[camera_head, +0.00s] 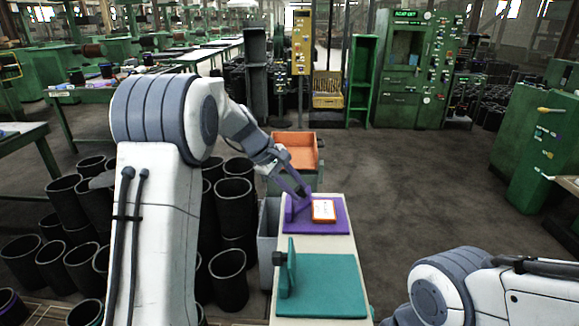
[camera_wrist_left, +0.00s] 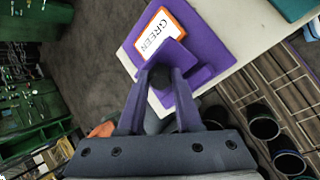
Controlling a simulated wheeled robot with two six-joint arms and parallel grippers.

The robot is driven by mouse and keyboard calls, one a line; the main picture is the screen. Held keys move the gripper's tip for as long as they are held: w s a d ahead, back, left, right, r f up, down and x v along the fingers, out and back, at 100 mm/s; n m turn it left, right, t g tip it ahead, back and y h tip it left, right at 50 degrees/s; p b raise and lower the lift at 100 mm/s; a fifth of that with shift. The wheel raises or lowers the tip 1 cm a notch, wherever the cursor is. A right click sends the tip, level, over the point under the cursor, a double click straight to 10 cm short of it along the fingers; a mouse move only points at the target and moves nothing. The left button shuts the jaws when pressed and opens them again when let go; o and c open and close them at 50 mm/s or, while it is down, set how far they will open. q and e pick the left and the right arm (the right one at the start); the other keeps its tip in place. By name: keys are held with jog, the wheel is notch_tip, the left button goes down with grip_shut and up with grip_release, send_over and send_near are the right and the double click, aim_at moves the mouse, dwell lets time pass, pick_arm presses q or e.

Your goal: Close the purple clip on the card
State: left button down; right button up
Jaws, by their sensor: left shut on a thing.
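The purple board (camera_head: 335,228) lies on the pale table. On it lies the white card (camera_head: 324,210) with an orange edge; in the left wrist view the card (camera_wrist_left: 158,33) reads "GREEN". The purple clip (camera_head: 290,207) stands raised at the board's left side, beside the card; its plate also shows in the left wrist view (camera_wrist_left: 178,56). My left gripper (camera_head: 303,194) reaches down to the clip. In the left wrist view its fingertips (camera_wrist_left: 160,80) close around a dark knob on the clip. My right gripper is out of view.
A teal board (camera_head: 330,285) with its own raised teal clip (camera_head: 291,265) lies nearer on the pale table (camera_head: 325,249). An orange bin (camera_head: 298,147) stands beyond. A grey bin (camera_head: 266,225) and several black rubber sleeves (camera_head: 228,290) stand left. Floor to the right is clear.

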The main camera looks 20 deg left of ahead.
aim_at(310, 193)
pick_arm(q)
jog(key=d+y+p, duration=0.1)
jog(key=p, duration=0.2)
jog(key=g+y+p, duration=0.1)
jog(key=y+p, duration=0.1)
jog(key=p, duration=0.2)
jog(key=d+y+p, duration=0.1)
jog(key=y+p, duration=0.1)
jog(key=p, duration=0.1)
jog(key=shift+w+d+m+p, duration=0.3)
jog(key=shift+w+d+p, duration=0.05)
jog(key=shift+w+p, duration=0.05)
jog(key=shift+w+d+f+g+y+p, duration=0.1)
jog(key=shift+d+f+g+y+p, duration=0.1)
jog(key=shift+f+g+y+p, duration=0.35)
jog(key=shift+w+d+f+y, duration=0.1)
jog(key=shift+d+f+y, duration=0.1)
jog(key=shift+y, duration=0.35)
jog(key=shift+d+f+y, duration=0.1)
jog(key=shift+f+y, duration=0.05)
jog(key=shift+y, duration=0.35)
jog(key=c, duration=0.6)
grip_release()
